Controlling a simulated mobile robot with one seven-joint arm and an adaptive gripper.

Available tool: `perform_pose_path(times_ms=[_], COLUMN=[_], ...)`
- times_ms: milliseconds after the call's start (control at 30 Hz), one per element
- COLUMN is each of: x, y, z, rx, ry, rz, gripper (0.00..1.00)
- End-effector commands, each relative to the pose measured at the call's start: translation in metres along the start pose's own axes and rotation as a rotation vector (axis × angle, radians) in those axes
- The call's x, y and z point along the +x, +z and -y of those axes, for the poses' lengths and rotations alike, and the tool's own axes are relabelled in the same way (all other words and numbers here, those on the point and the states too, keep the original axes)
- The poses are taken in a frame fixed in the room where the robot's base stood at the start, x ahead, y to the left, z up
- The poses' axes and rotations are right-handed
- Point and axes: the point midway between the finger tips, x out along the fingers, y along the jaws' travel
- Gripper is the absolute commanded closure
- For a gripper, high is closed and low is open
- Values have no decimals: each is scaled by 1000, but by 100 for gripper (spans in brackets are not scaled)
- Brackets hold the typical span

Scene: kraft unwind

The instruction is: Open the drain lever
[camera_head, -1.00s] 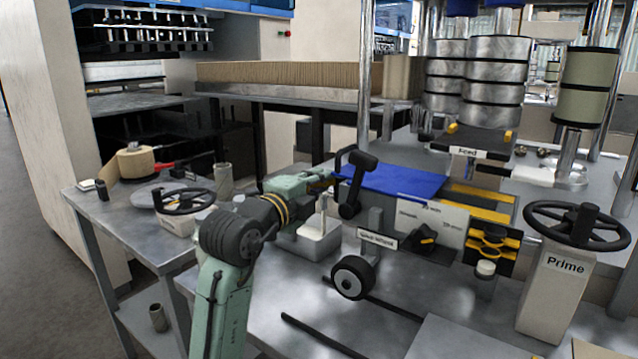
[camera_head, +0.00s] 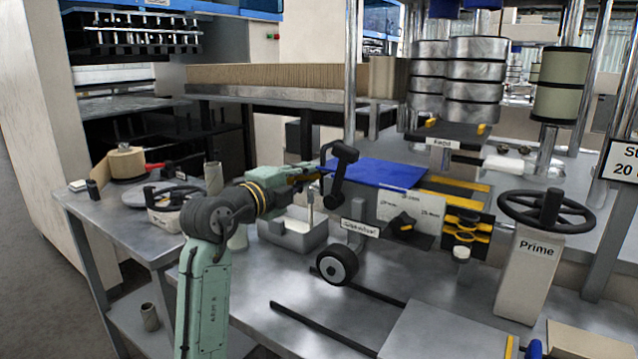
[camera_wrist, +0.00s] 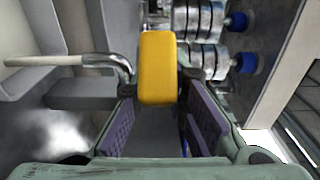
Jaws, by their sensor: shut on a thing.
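A yellow handle (camera_wrist: 158,68), which looks like the drain lever's grip, stands upright in the middle of the wrist view. My gripper (camera_wrist: 160,120) is around its near end, with a purple pad on each side, and is shut on it. A bent chrome pipe (camera_wrist: 118,66) with a pale end runs beside it on the left. In the head view my gripper (camera_head: 312,172) is above a grey pan (camera_head: 312,241), left of a black T-shaped handle (camera_head: 338,172). The yellow handle is mostly hidden there by the gripper.
A blue sheet (camera_head: 375,173) lies right of the black handle. A small wheel (camera_head: 337,264) stands in front of the pan. A post marked Prime (camera_head: 527,275) carries a black handwheel (camera_head: 547,211) at right. Metal rollers (camera_head: 472,82) stand behind.

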Motion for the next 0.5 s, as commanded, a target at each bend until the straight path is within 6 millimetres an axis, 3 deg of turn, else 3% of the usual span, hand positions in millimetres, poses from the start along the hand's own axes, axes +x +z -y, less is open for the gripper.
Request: perform_pose_path(times_ms=[200, 500], x=[4, 6], y=[23, 25], z=[-6, -4], rx=[-11, -11], ry=[8, 5], rz=[-103, -283], gripper=[100, 100])
